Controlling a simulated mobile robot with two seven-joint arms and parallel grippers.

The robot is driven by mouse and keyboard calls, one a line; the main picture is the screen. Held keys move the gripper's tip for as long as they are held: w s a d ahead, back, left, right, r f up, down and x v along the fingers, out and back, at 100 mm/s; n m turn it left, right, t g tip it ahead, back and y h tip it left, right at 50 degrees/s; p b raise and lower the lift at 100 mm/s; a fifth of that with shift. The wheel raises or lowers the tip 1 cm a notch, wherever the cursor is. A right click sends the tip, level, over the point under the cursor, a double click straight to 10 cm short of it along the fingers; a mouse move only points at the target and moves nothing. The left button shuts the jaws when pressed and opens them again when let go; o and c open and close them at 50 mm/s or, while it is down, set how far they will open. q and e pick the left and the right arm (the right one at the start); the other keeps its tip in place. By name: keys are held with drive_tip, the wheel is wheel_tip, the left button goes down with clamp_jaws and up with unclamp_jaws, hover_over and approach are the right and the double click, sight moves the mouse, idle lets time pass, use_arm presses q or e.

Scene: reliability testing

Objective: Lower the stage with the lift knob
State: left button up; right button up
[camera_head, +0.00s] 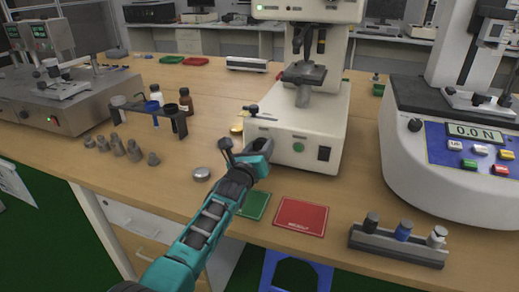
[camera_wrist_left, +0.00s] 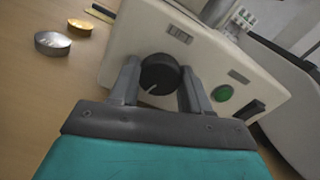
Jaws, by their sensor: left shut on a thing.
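The lift knob (camera_wrist_left: 160,75) is a round black dial with a white pointer line, on the front face of a cream machine (camera_head: 318,125). In the left wrist view the two fingers of my left gripper (camera_wrist_left: 160,88) stand on either side of the knob, closed on it. In the head view my left gripper (camera_head: 262,148) reaches the machine's lower left front and mostly hides the knob. The dark stage (camera_head: 304,75) sits above the machine's base, under the upper head. My right gripper is not in view.
A green button (camera_wrist_left: 223,93) and a black switch (camera_wrist_left: 249,109) are right of the knob. A silver disc (camera_head: 201,174), a green mat (camera_head: 254,205) and a red mat (camera_head: 301,216) lie in front.

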use_arm(q)
drive_tip(key=n, duration=0.3)
drive_tip(key=shift+n+b, duration=0.3)
drive_tip(key=shift+b, duration=0.05)
drive_tip(key=shift+f+n, duration=0.1)
drive_tip(key=shift+n, duration=1.1)
drive_tip(key=o, duration=1.1)
drive_tip(key=shift+c, duration=0.2)
